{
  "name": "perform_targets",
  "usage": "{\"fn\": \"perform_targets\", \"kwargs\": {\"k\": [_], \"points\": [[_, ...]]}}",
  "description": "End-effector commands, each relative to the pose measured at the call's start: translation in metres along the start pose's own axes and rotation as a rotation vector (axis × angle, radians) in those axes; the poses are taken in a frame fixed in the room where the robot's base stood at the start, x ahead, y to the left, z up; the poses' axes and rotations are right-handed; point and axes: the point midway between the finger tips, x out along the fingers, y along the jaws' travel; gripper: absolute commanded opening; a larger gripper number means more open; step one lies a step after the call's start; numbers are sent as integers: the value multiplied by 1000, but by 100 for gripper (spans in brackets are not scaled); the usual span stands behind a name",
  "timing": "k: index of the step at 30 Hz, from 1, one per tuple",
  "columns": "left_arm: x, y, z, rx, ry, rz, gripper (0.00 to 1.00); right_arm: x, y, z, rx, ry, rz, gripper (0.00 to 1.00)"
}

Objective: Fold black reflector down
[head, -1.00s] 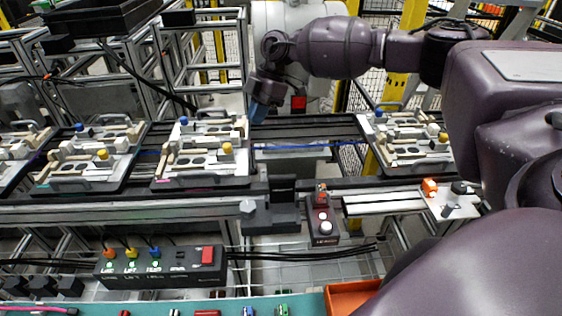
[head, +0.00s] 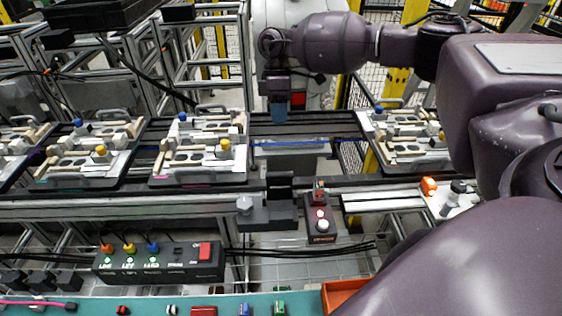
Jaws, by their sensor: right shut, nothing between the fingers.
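A small black upright plate (head: 280,184) stands at the middle of the near conveyor rail and looks like the black reflector. It rises from a black block (head: 266,213) on the rail's front side. My right gripper (head: 278,113) hangs over the far side of the conveyor, above and behind the plate and apart from it. Its bluish fingers point straight down, shut and empty. My left gripper does not show.
Pallets with fixtures stand on the conveyor to the left (head: 200,181) and right (head: 411,166). A small button box (head: 321,226) sits right of the black block. A black switch box (head: 160,260) is lower left. The conveyor between the pallets is free.

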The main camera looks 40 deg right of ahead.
Motion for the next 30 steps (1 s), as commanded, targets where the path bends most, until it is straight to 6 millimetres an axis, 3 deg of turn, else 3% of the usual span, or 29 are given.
{"fn": "perform_targets", "kwargs": {"k": [8, 22, 30], "points": [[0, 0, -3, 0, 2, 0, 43, 20, 0, 0, -1, -1, -3, 0], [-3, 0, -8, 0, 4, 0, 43, 102, -1, 0, -2, -1, -3, 0], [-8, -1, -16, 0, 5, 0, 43, 111, -30, 0, -3, 1, 0, 0]]}}
